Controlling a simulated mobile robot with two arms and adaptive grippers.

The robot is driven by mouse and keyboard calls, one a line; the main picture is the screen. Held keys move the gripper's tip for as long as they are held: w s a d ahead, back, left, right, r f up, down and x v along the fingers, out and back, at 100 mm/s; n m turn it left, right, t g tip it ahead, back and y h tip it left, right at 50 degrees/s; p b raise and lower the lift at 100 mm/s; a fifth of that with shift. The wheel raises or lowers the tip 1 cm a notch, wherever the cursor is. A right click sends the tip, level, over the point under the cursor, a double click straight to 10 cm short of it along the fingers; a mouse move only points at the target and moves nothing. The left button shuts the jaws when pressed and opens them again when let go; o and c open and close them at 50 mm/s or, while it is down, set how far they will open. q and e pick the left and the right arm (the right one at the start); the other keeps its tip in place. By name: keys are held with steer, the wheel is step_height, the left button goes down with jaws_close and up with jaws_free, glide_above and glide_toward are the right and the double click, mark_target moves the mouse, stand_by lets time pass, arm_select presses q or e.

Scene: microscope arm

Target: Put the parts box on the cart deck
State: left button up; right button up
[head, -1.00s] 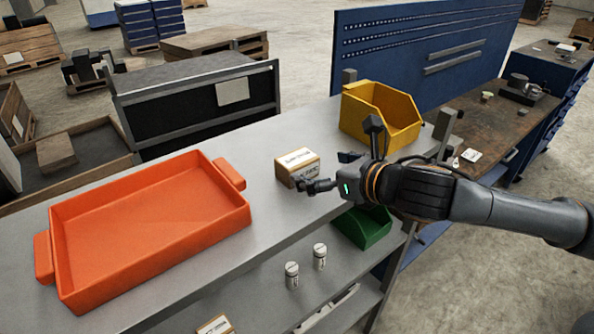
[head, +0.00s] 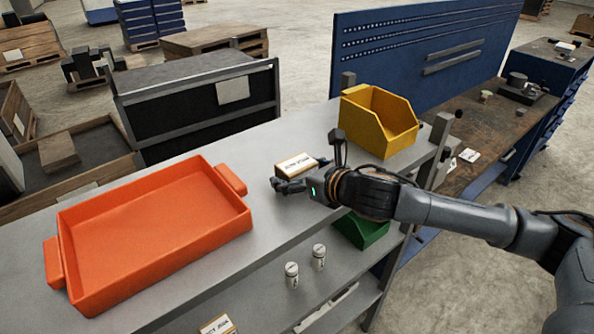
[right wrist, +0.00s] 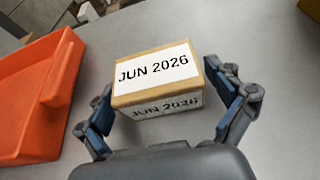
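A small cardboard box (head: 295,165) with a white label sits on the grey upper surface (head: 262,222), between the orange tray and the yellow bin. In the right wrist view the box (right wrist: 158,75) reads "JUN 2026" on its top and near face. My right gripper (head: 300,184) is low at the near side of the box. In the wrist view its fingers (right wrist: 160,82) are spread, one on each side of the box. Whether either finger touches it I cannot tell. In the head view the gripper hides part of the box. My left gripper is out of view.
An orange tray (head: 150,235) lies left of the box; a yellow bin (head: 378,122) stands to the right. A lower shelf (head: 262,285) holds a green bin (head: 362,230), two small white cylinders (head: 292,275) and another labelled box (head: 217,325). A dark cart (head: 200,105) stands behind.

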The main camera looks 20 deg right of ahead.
steer(key=c, duration=1.1)
steer(key=shift+c, duration=0.8)
steer(key=shift+r, duration=0.15)
